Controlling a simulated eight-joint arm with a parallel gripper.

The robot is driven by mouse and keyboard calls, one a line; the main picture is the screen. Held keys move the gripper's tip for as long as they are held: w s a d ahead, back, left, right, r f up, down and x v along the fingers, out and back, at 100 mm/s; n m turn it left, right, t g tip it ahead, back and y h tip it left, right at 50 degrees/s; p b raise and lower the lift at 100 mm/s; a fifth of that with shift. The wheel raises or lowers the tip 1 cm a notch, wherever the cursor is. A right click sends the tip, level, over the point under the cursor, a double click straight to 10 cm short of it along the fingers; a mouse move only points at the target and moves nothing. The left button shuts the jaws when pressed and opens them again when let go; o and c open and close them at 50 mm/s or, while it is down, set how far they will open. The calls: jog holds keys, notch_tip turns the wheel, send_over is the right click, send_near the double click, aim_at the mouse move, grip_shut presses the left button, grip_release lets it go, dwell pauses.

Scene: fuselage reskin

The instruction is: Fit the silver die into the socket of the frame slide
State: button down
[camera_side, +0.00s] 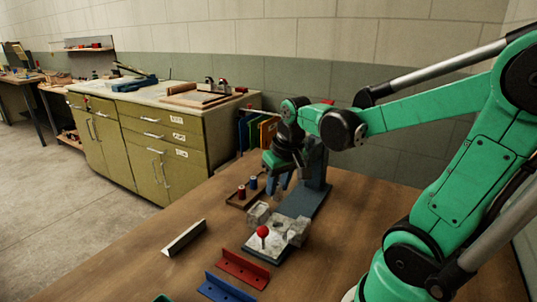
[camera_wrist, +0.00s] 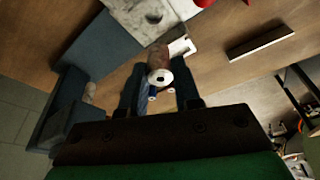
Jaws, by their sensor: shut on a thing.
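The silver die (camera_wrist: 161,76) is a small cylinder with a pale ring-shaped end face, and its side looks brownish in the wrist view. My gripper (camera_wrist: 160,88) is shut on it between two blue fingers. In the side view my gripper (camera_side: 279,183) points down above the table, left of the blue stand, and the die cannot be made out there. A pale grey metal assembly (camera_side: 284,246) with a red ball knob (camera_side: 263,232) and grey blocks lies nearer the camera. It shows partly at the top of the wrist view (camera_wrist: 132,12). I cannot tell where the socket is.
A blue stand (camera_side: 316,168) rises behind my gripper. A small brown tray holds a red die (camera_side: 241,192) and a blue die (camera_side: 253,183). A grey angle strip (camera_side: 184,238), a red strip (camera_side: 242,268) and a blue strip (camera_side: 226,288) lie in front. Bare table surrounds them.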

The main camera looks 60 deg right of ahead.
jog(key=shift+s+d, duration=0.1)
jog(key=shift+s, duration=0.05)
jog(key=shift+f, duration=0.15)
jog(key=shift+f, duration=2.8)
jog(key=shift+f, duration=1.25)
jog(key=c, duration=0.5)
grip_release()
jog(key=shift+c, duration=0.2)
jog(key=shift+r, duration=0.1)
jog(key=shift+v, duration=2.7)
